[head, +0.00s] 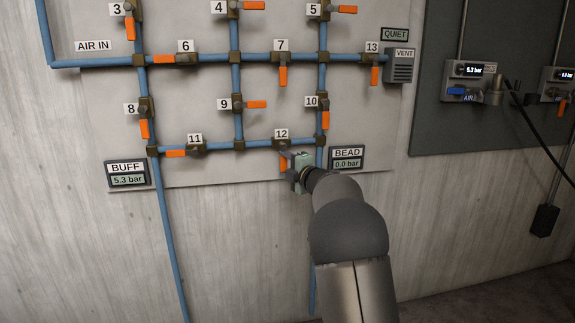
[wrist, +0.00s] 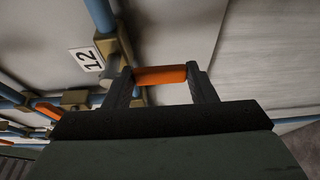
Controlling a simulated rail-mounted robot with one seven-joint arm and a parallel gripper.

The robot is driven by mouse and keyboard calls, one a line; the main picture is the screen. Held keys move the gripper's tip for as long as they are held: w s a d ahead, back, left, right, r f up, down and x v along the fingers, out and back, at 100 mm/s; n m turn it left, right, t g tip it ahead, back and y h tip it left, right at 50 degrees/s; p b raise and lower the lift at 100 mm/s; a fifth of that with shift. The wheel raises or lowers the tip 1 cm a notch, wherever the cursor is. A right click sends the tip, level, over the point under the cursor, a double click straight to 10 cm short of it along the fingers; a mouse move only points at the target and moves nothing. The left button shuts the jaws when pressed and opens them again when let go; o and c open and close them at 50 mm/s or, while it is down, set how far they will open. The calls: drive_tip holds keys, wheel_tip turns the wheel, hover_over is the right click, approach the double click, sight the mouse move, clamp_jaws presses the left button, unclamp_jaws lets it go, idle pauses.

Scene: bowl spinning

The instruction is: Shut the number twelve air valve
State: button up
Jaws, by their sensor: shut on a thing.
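The number twelve valve has its label (head: 281,134) on the lower blue pipe run of the wall panel, and the label also shows sideways in the wrist view (wrist: 86,60). Its orange lever (head: 283,164) points down, crosswise to its horizontal pipe, and is partly hidden by my gripper (head: 291,162). In the wrist view, my gripper (wrist: 160,76) has its two dark fingers on either side of the orange lever (wrist: 160,75), shut on it. The BEAD gauge (head: 347,158) to the right reads 0.0 bar.
Valve 11 (head: 193,148) with a level lever is to the left, and valve 10 (head: 324,105) is above right. The BUFF gauge (head: 127,174) reads 5.3 bar. Vertical pipes run close by. The wall below the panel is mostly bare.

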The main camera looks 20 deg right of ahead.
idle(0.3)
drive_tip(key=o, duration=1.4)
drive_tip(key=p+v, duration=0.2)
drive_tip(key=v, duration=1.5)
drive_tip(key=shift+s+d, duration=0.1)
drive_tip(key=shift+s, duration=0.1)
